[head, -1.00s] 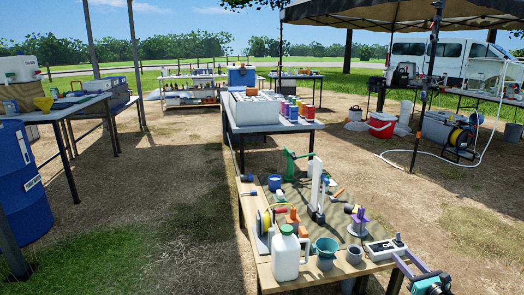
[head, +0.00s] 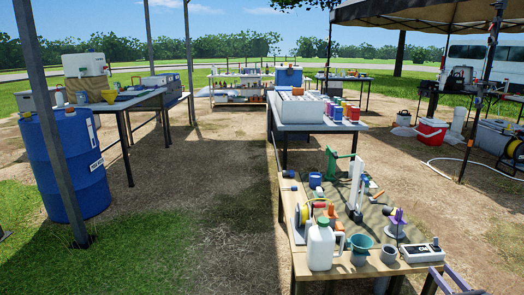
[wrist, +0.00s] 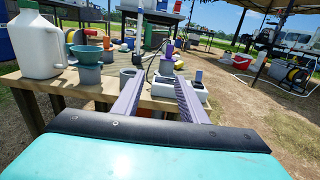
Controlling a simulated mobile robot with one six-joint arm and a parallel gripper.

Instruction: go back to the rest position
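My gripper (wrist: 160,77) shows in the wrist view with its two purple-grey fingers well apart. Nothing is held between them. It points at the near edge of the wooden work table (wrist: 88,88), and the items seen between the fingers stand beyond them on the table.
A blue barrel (head: 72,170) stands at left. Open ground (head: 220,210) lies between the barrel and the table.

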